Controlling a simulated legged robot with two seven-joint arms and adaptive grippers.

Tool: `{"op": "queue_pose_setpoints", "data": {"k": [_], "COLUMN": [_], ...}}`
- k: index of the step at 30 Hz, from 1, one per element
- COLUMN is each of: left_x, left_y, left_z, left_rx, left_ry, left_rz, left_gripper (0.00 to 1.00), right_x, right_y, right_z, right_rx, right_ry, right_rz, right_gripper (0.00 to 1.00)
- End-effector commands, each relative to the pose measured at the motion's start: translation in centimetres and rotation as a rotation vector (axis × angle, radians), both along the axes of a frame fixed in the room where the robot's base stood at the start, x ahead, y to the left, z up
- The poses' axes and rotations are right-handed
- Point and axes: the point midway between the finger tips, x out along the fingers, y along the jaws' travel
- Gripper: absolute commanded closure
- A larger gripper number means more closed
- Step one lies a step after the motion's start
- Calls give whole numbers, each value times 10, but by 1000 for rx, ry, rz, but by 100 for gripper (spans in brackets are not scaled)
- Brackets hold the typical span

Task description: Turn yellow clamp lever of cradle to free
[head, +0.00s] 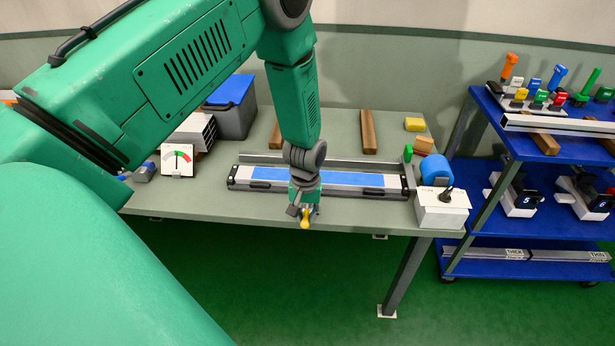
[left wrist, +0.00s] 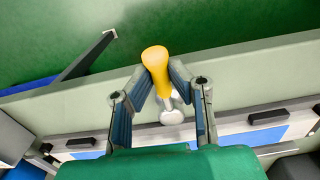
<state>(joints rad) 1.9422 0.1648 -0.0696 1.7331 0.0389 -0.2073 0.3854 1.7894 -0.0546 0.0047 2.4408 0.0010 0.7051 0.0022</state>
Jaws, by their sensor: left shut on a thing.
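The cradle (head: 346,180) is a long grey frame with a blue strip, lying along the front of the bench. Its yellow clamp lever (head: 305,221) points toward the bench's front edge. My left gripper (head: 303,211) reaches down over the middle of the cradle and is shut on the lever. In the left wrist view, the lever (left wrist: 156,62) has a rounded yellow handle and a pale round base, with the fingertips of my left gripper (left wrist: 161,82) on either side of it. My right gripper is in neither view.
A white box with a dark knob (head: 442,208) and a blue roll (head: 435,169) stand at the bench's right end. A dial gauge (head: 177,160) and a blue-lidded bin (head: 232,105) stand at left. A blue shelf cart (head: 487,205) is beside the bench.

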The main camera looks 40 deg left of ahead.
Motion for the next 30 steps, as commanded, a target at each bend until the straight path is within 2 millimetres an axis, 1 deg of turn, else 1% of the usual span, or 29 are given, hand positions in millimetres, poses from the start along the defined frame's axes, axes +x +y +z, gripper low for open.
{"op": "queue_pose_setpoints", "data": {"k": [1,6,7,8,9,17,20,23,26,30], "left_x": [7,7,7,7,7,3,3,3,4,5], "left_y": [5,5,5,5,5,1,0,-1,-1,1], "left_z": [3,3,3,3,3,3,7,18,37,68], "left_rx": [9,9,9,9,9,6,6,7,6,5], "left_ry": [-20,-20,-20,-20,-18,-12,-12,-11,-13,-13], "left_rz": [-3,-3,-3,-3,-3,-2,-1,-1,-1,-2], "left_gripper": [100,100,82,71,66,66,66,66,66,66], "right_x": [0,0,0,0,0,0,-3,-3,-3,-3], "right_y": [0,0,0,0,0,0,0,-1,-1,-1], "right_z": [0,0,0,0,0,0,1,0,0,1], "right_rx": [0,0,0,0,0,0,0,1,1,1], "right_ry": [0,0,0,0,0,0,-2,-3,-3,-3], "right_rz": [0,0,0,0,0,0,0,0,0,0], "right_gripper": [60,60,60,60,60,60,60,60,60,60]}}
